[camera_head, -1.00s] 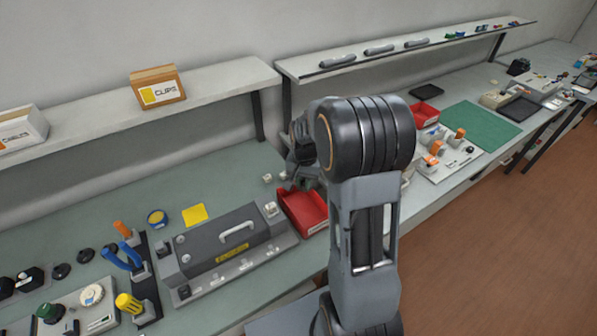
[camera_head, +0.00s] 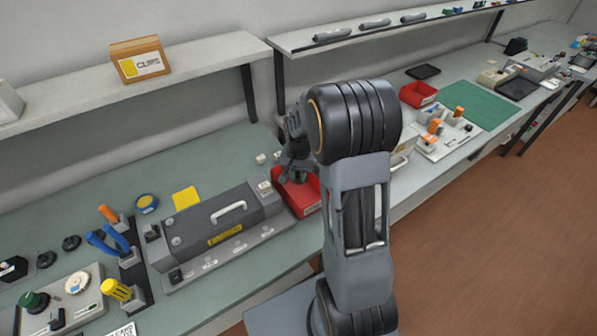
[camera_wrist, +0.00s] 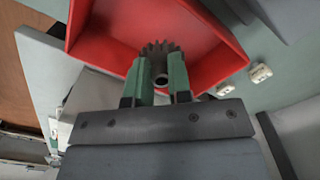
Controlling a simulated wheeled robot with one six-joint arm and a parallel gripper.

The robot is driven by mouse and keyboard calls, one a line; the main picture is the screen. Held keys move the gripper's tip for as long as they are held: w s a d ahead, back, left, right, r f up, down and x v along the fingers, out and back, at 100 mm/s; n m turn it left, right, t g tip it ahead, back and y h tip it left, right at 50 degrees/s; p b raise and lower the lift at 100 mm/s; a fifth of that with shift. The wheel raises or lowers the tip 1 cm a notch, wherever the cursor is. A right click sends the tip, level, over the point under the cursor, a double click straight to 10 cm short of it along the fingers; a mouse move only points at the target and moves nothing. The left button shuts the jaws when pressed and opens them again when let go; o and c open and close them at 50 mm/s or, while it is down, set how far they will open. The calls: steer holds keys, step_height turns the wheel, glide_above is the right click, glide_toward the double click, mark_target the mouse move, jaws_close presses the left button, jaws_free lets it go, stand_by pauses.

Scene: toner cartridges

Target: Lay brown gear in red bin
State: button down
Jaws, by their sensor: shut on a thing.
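The red bin (camera_head: 309,203) stands on the bench just right of the grey machine. It fills much of the upper wrist view (camera_wrist: 205,22). My gripper (camera_head: 299,176) is over the bin, with its fingers pointing down into it. In the wrist view its green fingertips (camera_wrist: 160,68) are shut on the gear (camera_wrist: 158,48), a dark toothed wheel with a centre hole. The gear shows against the bin's red inside; I cannot tell whether it touches the floor. The gear is not clear in the head view.
A grey machine with a white handle (camera_head: 229,211) sits close left of the bin. Small pale blocks (camera_head: 261,159) lie behind it. A second red bin (camera_head: 418,95) and a green mat (camera_head: 480,104) are farther right. A shelf (camera_head: 200,62) runs above the bench.

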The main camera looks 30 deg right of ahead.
steer(key=c, duration=1)
jaws_free()
steer(key=shift+o, duration=0.2)
step_height(320, 180, up, 14)
steer(key=shift+b, duration=0.4)
steer(key=s+a+n+t, duration=0.2)
steer(key=s+a+n, duration=0.1)
steer(key=s, duration=0.4)
steer(key=s+a+n+t, duration=0.2)
steer(key=s+a+n, duration=0.2)
steer(key=s+a, duration=0.2)
steer(key=shift+s+r+n, duration=0.3)
steer(key=shift+s+r, duration=0.05)
steer(key=shift+s, duration=0.9)
